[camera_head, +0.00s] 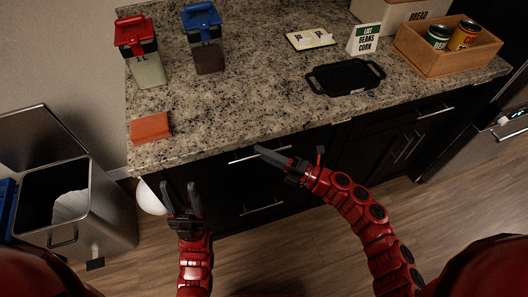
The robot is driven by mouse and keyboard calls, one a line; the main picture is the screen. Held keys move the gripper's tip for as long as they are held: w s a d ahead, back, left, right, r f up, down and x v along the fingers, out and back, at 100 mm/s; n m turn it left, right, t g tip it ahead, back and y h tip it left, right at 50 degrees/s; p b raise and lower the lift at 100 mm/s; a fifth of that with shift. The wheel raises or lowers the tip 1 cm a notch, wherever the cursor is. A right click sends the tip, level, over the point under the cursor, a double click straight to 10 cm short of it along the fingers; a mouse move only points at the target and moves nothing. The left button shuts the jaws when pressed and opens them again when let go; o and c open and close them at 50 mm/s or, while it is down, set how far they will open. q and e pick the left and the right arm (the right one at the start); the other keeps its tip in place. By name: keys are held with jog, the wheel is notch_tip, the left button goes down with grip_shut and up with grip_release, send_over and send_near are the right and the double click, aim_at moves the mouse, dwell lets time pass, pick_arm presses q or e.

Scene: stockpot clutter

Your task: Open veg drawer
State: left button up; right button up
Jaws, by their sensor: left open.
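Dark drawers are set under the granite counter, and none carries a label that tells me which is the veg drawer. The upper drawer has a silver bar handle (243,158), and a lower drawer handle (262,209) shows beneath it. My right gripper (268,153) is at the upper handle, below the counter edge, and covers part of it. Its fingers overlap in view, so I cannot tell whether they are around the handle. The drawer looks closed. My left gripper (182,203) is open and empty, in front of the cabinet's left end.
A bin (110,215) with its lid up stands left. The counter (240,110) carries an orange sponge-like block (150,128), red-lidded (148,65) and blue-lidded (207,55) containers, a black tray (345,77), a sign (365,38) and a wooden crate (425,58) of cans.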

jog(key=shift+c, duration=0.3)
grip_shut()
dwell(1.1)
